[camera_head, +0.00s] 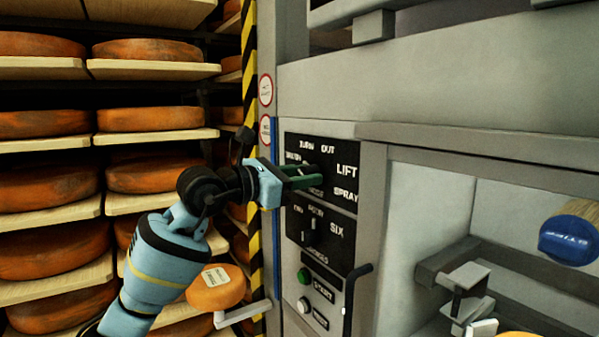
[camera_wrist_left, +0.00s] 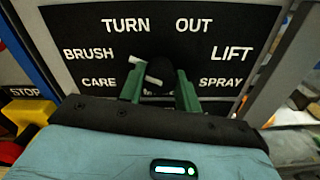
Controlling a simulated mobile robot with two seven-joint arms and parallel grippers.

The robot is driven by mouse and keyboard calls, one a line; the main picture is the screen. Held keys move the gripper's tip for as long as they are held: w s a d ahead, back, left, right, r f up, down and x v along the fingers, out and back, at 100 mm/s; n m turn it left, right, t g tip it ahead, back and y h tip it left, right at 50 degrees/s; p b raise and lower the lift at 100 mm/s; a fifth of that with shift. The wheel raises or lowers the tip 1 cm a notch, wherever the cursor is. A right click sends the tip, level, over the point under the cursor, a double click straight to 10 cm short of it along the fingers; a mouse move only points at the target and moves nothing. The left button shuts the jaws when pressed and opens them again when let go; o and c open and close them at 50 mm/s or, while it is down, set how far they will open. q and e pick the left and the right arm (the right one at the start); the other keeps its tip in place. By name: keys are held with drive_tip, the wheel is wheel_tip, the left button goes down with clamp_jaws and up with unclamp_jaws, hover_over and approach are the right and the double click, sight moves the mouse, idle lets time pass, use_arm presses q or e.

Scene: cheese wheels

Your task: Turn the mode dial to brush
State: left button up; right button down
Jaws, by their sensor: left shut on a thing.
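The mode dial is a dark knob (camera_wrist_left: 160,72) on a black panel (camera_wrist_left: 225,45) lettered CARE, BRUSH, TURN, OUT, LIFT and SPRAY. A white mark on the knob points up and left, toward the BRUSH side. My left gripper (camera_wrist_left: 160,90) has its two green fingers on either side of the knob and is shut on it. In the head view the left gripper (camera_head: 303,176) reaches in from the left and covers the knob and part of the lettering.
Below is a second dial (camera_head: 308,231) with SIX beside it, then a green START button (camera_head: 304,276) and a white button (camera_head: 304,305). A dark handle (camera_head: 350,290) stands right of them. Cheese shelves (camera_head: 155,69) fill the left. A blue STIFF brush (camera_head: 568,240) is right.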

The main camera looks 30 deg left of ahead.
drive_tip(key=shift+w+r, duration=0.15)
idle(0.3)
use_arm(q)
drive_tip(key=o, duration=1)
drive_tip(key=shift+c, duration=0.2)
use_arm(e)
drive_tip(key=shift+a, duration=0.1)
use_arm(q)
drive_tip(key=b+v, duration=0.1)
drive_tip(key=v, duration=0.6)
drive_tip(key=shift+s+b, duration=0.4)
use_arm(e)
drive_tip(key=shift+s+f, duration=0.35)
drive_tip(key=shift+f, duration=0.25)
drive_tip(key=shift+s+f, duration=0.35)
drive_tip(key=shift+f, duration=0.25)
use_arm(q)
drive_tip(key=shift+a, duration=0.15)
